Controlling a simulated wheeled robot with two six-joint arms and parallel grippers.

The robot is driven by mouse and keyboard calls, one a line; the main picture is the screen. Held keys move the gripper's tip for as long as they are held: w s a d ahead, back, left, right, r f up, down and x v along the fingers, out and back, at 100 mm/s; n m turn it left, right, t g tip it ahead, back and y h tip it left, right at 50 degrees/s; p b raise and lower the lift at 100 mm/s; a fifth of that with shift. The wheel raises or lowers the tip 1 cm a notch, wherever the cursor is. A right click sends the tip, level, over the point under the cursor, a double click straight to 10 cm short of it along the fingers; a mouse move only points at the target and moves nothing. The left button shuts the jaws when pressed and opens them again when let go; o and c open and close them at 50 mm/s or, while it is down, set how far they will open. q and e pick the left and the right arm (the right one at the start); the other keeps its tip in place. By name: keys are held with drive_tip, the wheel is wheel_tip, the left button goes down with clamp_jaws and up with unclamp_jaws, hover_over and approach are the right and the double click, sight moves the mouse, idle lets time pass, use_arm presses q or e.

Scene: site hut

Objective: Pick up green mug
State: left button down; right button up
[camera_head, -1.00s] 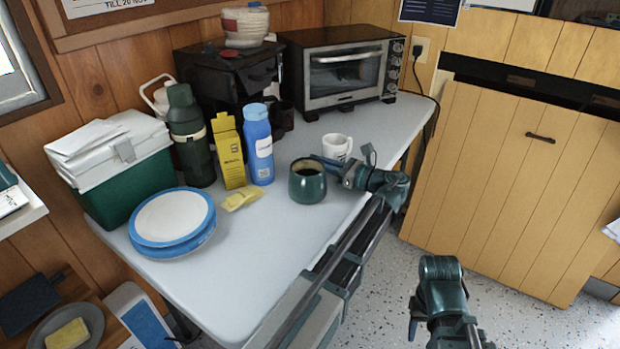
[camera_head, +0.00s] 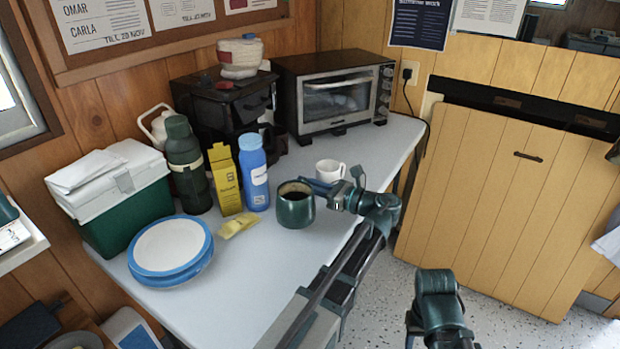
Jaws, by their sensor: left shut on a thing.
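The green mug (camera_head: 295,208) is dark green, rounded and upright, with its open mouth showing dark inside. It is at the right front part of the grey table. My left gripper (camera_head: 322,187) reaches in from the mug's right side and is shut on it near the rim. The mug's handle is not clear behind the fingers. I cannot tell whether the mug's base touches the table. Part of my right arm shows at the bottom right, over the floor; its fingers are not visible.
A white mug (camera_head: 330,171) stands just behind my left fingers. A blue bottle (camera_head: 253,180), yellow carton (camera_head: 224,182) and yellow packet (camera_head: 238,224) are left of the green mug. Stacked plates (camera_head: 170,246) lie front left. A toaster oven (camera_head: 336,95) stands behind. The table's (camera_head: 255,280) front is clear.

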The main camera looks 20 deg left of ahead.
sight(283, 208)
use_arm(q)
drive_tip(key=s, duration=0.4)
drive_tip(key=s+r, duration=0.1)
drive_tip(key=s, duration=0.3)
drive_tip(key=s+p, duration=0.1)
drive_tip(key=s, duration=0.3)
drive_tip(key=shift+s+d+r, duration=0.1)
drive_tip(key=shift+s+r, duration=0.05)
drive_tip(key=shift+s, duration=0.1)
drive_tip(key=shift+r, duration=0.1)
wheel_tip(283, 208, up, 26)
drive_tip(key=p, duration=2.6)
